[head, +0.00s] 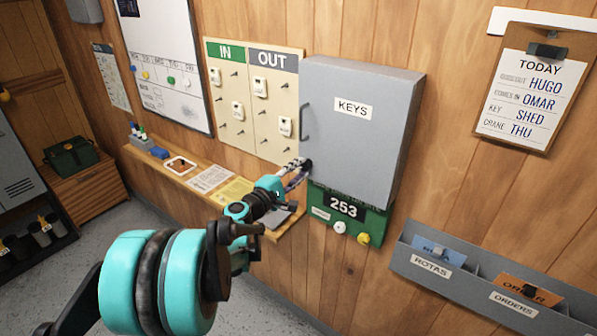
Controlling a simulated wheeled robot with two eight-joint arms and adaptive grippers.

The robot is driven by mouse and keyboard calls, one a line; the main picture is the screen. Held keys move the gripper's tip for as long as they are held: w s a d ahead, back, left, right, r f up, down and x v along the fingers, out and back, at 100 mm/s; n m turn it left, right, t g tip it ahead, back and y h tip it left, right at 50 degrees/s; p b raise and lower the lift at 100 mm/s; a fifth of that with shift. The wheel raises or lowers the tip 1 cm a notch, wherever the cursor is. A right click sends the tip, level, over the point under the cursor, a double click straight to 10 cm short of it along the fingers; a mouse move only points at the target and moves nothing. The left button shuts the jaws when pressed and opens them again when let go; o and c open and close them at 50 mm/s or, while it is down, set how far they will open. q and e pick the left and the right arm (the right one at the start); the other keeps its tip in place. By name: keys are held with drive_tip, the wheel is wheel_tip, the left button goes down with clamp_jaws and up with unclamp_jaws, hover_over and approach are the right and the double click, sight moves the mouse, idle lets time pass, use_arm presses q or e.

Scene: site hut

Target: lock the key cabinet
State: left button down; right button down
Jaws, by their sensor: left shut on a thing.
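The grey key cabinet (365,150) hangs on the wooden wall, with a white KEYS label (353,109) on its door. The door looks closed, and its handle (304,122) is on the left edge. My left gripper (303,166) is at the lower left corner of the door, below the handle. It is shut on a small dark thing at the lock, most likely the key; the fingers hide most of it, and I cannot tell how far it is turned. My right gripper is not in view.
The IN/OUT board (255,95) hangs left of the cabinet. A wooden shelf (170,163) with papers runs below it. A green 253 counter board (345,212) sits just under the cabinet. A grey file rack (470,285) and a clipboard (533,90) are at the right.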

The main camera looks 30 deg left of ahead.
use_arm(q)
drive_tip(key=m, duration=0.5)
drive_tip(key=shift+m, duration=0.4)
idle(0.3)
drive_tip(key=c, duration=1.2)
unclamp_jaws()
drive_tip(key=s, duration=0.8)
drive_tip(key=s+a, duration=0.1)
drive_tip(key=s, duration=0.3)
